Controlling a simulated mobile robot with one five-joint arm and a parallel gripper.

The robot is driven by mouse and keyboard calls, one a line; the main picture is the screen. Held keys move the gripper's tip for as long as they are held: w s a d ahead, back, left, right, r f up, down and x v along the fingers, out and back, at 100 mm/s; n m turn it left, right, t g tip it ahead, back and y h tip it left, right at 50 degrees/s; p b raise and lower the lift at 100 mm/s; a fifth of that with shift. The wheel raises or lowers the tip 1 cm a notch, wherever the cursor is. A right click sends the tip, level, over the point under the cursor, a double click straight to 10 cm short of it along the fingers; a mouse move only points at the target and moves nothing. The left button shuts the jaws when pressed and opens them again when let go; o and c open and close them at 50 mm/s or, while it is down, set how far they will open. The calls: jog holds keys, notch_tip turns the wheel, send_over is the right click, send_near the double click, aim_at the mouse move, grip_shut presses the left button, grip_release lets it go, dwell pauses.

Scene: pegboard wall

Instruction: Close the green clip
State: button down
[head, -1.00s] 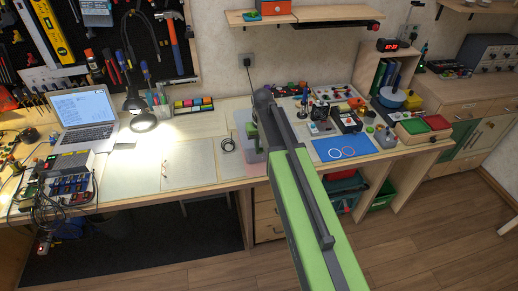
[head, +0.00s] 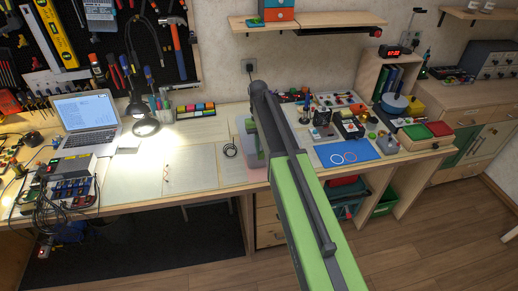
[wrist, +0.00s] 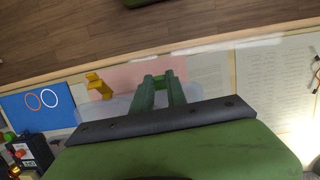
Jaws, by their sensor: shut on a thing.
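My gripper (wrist: 160,80) shows in the wrist view as two dark green fingers close together over a pale tray and a pink mat (wrist: 130,72). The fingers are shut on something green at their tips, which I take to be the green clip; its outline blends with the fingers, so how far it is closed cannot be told. A yellow clip-like piece (wrist: 98,86) stands to the left of the fingers, apart from them. In the head view my arm hides most of the pale tray (head: 241,124) and the clip.
A blue mat (head: 345,152) with two rings lies right of my arm, with several small devices behind it. A lamp (head: 146,128) and laptop (head: 87,112) stand farther left. A shelf (head: 300,20) hangs above.

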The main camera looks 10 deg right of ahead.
jog(key=c, duration=1.3)
grip_release()
jog(key=shift+r, duration=0.1)
jog(key=p+v, duration=1.7)
jog(key=shift+a+r, duration=0.1)
jog(key=shift+r, duration=0.05)
